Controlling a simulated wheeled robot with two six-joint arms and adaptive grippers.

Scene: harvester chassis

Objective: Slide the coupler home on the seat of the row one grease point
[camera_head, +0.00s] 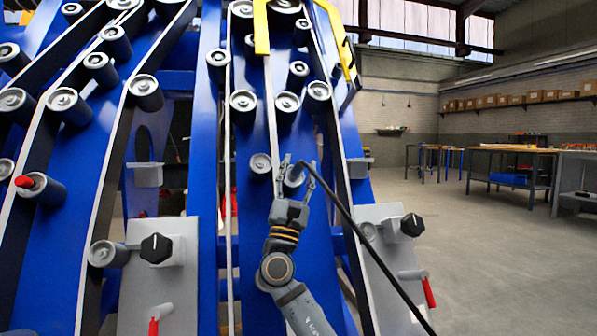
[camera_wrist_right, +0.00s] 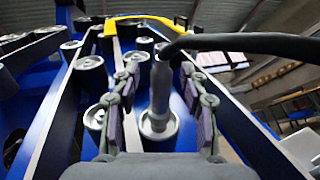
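The grey coupler (camera_wrist_right: 161,88) stands between the fingers of my right gripper (camera_wrist_right: 160,72), with a black hose (camera_wrist_right: 250,43) leaving its top. My right gripper is open; a gap shows on each side of the coupler. The coupler's lower end meets a round grey fitting (camera_wrist_right: 158,132) on the blue chassis; I cannot tell how far down it sits or whether this is the row one grease point. In the head view my right gripper (camera_head: 298,168) is at the lower middle of the chassis, around the coupler (camera_head: 294,179). My left gripper is out of view.
Several grey rollers, such as one left of my gripper (camera_head: 260,163), crowd the blue chassis (camera_head: 205,130). A yellow bar (camera_head: 261,28) is above. Grey plates with black knobs (camera_head: 412,225) stand at both sides. The hose (camera_head: 375,250) runs down right. Workbenches (camera_head: 510,160) stand far right beyond open floor.

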